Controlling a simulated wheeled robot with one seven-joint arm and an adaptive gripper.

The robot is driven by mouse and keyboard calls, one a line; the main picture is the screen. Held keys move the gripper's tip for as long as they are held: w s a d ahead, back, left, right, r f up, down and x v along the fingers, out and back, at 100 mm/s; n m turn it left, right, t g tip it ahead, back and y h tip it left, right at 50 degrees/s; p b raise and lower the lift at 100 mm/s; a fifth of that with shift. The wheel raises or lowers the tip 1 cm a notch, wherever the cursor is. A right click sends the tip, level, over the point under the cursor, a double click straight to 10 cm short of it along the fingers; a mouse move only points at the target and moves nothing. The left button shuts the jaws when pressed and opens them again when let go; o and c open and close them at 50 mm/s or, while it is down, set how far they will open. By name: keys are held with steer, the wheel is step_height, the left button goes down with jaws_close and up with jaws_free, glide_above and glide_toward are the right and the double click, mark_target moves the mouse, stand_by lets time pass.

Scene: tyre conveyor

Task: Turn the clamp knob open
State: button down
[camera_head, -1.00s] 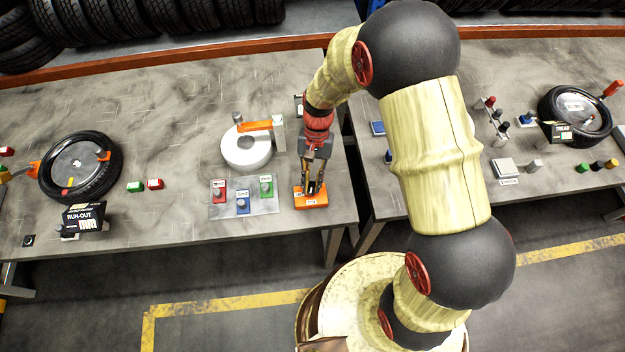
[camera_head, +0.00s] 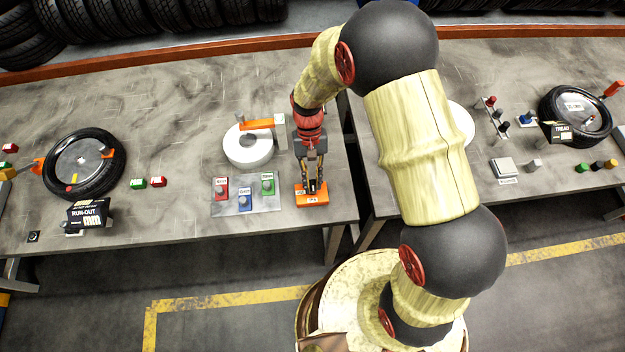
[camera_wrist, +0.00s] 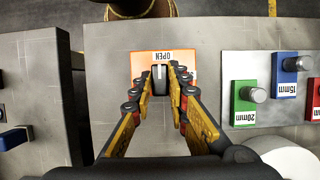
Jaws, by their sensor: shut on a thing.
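The clamp knob is a small dark knob (camera_wrist: 160,80) on an orange base plate (camera_head: 312,201) near the front right edge of the left table. In the wrist view the orange plate (camera_wrist: 138,62) bears a white label reading OPEN, upside down. My gripper (camera_wrist: 160,88) reaches down over the plate, with its two fingers on either side of the knob and shut on it. In the head view my gripper (camera_head: 312,186) stands upright over the plate, and its fingers hide most of the knob. The knob's turned angle is hard to tell.
A panel with red, blue (camera_head: 245,199) and green (camera_head: 267,183) knobbed blocks lies left of the orange plate. A white disc (camera_head: 247,148) with an orange arm stands behind. A gap separates this table from the right one. Tyre gauges stand at both sides.

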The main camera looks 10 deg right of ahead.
steer(key=c, duration=1.7)
jaws_free()
steer(key=v, duration=1.2)
